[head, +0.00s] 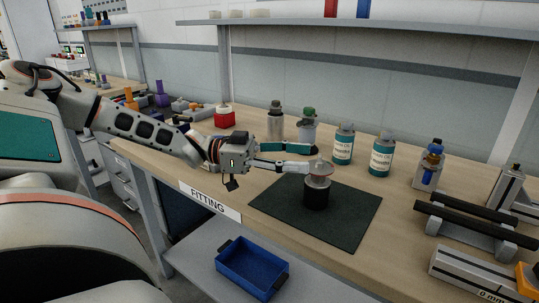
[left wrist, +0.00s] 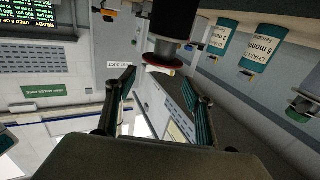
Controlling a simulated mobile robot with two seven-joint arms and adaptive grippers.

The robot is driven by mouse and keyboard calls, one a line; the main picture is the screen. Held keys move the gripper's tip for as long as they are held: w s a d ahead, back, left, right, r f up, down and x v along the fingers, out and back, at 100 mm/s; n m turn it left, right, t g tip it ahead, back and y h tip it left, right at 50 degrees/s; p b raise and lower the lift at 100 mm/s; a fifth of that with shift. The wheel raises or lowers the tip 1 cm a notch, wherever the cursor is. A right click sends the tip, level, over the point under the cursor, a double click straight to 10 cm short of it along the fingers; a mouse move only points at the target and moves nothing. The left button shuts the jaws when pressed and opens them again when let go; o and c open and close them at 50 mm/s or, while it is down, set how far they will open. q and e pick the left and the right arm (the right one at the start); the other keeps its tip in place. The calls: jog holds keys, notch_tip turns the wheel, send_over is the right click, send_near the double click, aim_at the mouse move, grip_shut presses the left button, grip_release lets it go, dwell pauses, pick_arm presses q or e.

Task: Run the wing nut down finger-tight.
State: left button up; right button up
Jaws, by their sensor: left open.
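A black cylindrical fixture (head: 316,198) stands upright on a dark green mat (head: 275,209). A reddish and grey disc stack (head: 319,182) sits on it; the wing nut at its top is too small to make out clearly. My left gripper (head: 313,158) reaches in from the left with its fingers level, beside the top of the stack. In the left wrist view, which appears upside down, the black fixture (left wrist: 165,24) and red disc (left wrist: 162,58) show beyond the open fingers (left wrist: 158,82). A small pale piece (left wrist: 165,70) adjoins the disc. Contact cannot be told. My right gripper is out of view.
Teal-labelled bottles (head: 343,146) (head: 381,158), a grey bottle (head: 275,124) and a green-capped bottle (head: 308,133) stand behind the mat. Black bars on a rack (head: 470,233) occupy the right. A blue bin (head: 251,268) sits below the bench's front edge. The mat's front is clear.

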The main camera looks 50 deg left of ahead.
pick_arm(q)
jog(key=v, duration=0.6)
jog(key=shift+s+a, duration=0.15)
jog(key=shift+a, duration=0.1)
